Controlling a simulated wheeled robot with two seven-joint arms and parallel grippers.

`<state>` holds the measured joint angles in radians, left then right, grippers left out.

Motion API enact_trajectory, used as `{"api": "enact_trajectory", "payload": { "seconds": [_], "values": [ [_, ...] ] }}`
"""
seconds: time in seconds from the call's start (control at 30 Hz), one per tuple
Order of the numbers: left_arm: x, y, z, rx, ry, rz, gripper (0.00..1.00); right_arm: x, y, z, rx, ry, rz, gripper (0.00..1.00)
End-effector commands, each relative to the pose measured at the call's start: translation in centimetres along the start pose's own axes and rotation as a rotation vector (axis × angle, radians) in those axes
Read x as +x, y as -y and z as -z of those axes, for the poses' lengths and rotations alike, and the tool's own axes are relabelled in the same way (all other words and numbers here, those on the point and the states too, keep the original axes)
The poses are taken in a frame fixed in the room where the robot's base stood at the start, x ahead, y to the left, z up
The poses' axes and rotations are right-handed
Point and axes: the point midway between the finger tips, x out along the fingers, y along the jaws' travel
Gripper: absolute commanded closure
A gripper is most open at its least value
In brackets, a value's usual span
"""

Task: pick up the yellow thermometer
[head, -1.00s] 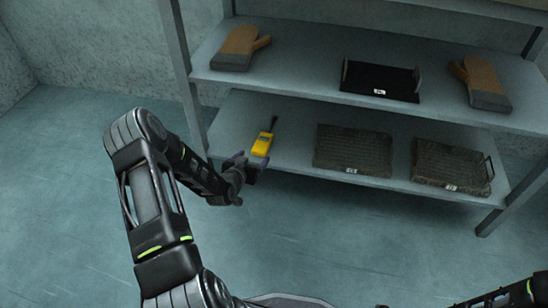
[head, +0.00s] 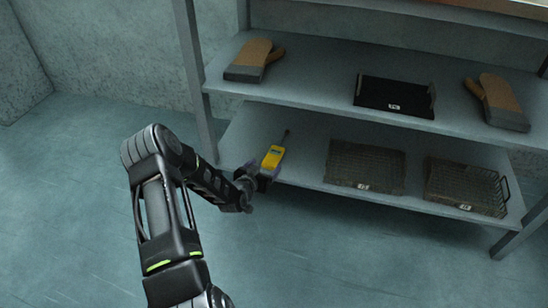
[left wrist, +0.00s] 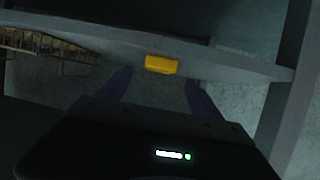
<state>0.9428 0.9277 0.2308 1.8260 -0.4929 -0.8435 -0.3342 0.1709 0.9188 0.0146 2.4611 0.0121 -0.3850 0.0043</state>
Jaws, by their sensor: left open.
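The yellow thermometer (head: 272,157), with a thin dark probe pointing to the back, lies on the lower shelf near its left front edge. My left gripper (head: 264,174) is open at the shelf's front edge, just in front of the thermometer. In the left wrist view the thermometer (left wrist: 161,64) shows beyond and between the two purple fingertips (left wrist: 158,84). It looks apart from both fingers. My right gripper is not in view.
Two wire mesh baskets (head: 365,167) (head: 465,187) stand on the lower shelf (head: 312,150) to the right. The upper shelf (head: 310,82) above holds two oven mitts (head: 255,60) (head: 497,102) and a black tray (head: 394,95). A grey post (head: 194,80) stands at the left.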

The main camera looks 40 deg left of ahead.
Motion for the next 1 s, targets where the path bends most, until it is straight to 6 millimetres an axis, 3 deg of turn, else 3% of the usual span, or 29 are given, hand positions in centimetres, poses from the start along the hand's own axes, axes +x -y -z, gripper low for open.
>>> {"api": "enact_trajectory", "payload": {
  "seconds": [0.43, 1.0],
  "values": [
    [5.0, -0.1, -0.1, 0.000, -0.001, 0.001, 0.25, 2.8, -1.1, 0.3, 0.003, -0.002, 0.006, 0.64],
    [5.2, -0.1, 0.2, 0.000, 0.000, 0.000, 0.25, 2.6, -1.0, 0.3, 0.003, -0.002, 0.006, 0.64]
  ]
}}
